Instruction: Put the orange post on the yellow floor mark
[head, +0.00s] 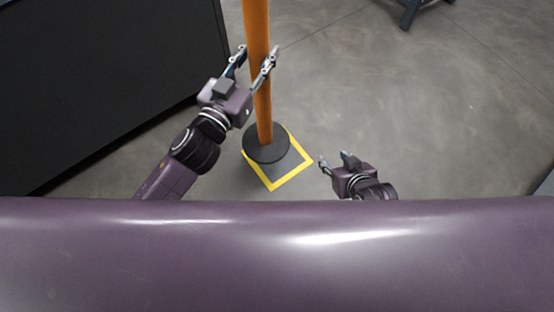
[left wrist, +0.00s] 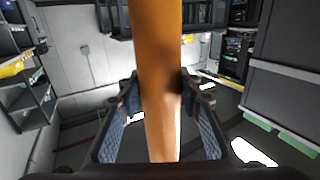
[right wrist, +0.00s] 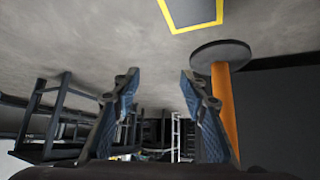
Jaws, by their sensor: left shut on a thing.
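The orange post (head: 262,95) stands near upright with a round black base (head: 266,150). My left gripper (head: 257,54) is shut on the post well above its base, with a finger on either side; the post also shows between the fingers in the left wrist view (left wrist: 159,60). The yellow floor mark (head: 294,175) is a square outline. In the head view the base overlaps its far left part; in the right wrist view the base (right wrist: 221,52) appears beside the mark (right wrist: 201,27). I cannot tell whether the base touches the floor. My right gripper (head: 334,158) is open and empty, right of the mark.
A large dark cabinet or panel (head: 100,75) stands left of the post. A dark stand leg (head: 410,14) shows at the top right. The grey floor (head: 420,100) to the right is clear. Shelving (left wrist: 30,90) shows in the left wrist view.

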